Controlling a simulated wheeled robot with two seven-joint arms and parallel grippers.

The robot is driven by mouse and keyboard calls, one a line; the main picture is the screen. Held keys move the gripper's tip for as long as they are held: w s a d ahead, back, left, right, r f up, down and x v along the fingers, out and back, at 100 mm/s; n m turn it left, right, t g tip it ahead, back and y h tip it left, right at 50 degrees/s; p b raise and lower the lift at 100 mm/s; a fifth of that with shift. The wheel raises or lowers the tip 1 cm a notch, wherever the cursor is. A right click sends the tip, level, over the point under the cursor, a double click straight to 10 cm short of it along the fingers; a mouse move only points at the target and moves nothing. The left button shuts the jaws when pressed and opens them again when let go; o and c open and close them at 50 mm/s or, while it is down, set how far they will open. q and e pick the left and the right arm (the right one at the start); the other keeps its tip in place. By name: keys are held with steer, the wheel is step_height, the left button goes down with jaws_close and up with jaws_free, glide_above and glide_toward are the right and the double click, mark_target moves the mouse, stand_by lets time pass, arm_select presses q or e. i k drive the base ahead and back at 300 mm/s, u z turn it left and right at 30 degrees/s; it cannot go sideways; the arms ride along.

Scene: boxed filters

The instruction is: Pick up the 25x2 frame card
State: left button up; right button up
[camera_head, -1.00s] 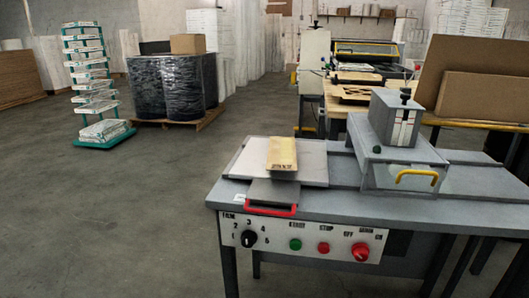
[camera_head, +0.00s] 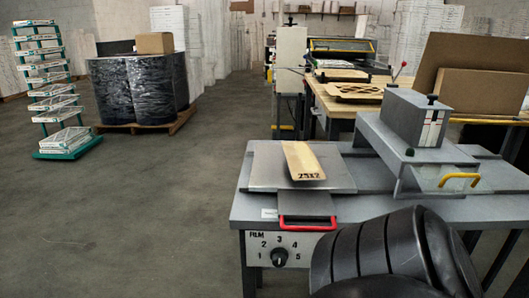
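The 25x2 frame card (camera_head: 303,161) is a tan card with dark "25X2" print at its near end. It lies on the light grey plate (camera_head: 262,172) of the grey machine table, slightly tilted in the picture. A red handle (camera_head: 308,222) sits at the plate's near edge, just below the card. A black, ribbed part of my own arm shows at the bottom right, in front of the control panel. Neither gripper's fingers are in view.
The grey press head (camera_head: 418,118) with a yellow handle (camera_head: 459,180) stands right of the card. A wooden table (camera_head: 340,103) with frames is behind. Black-wrapped drums (camera_head: 140,90) and a teal rack (camera_head: 66,142) stand left. The floor left of the table is clear.

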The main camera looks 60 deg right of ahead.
mark_target(303, 164)
steer(key=i, duration=0.2)
steer(key=z, duration=1.55)
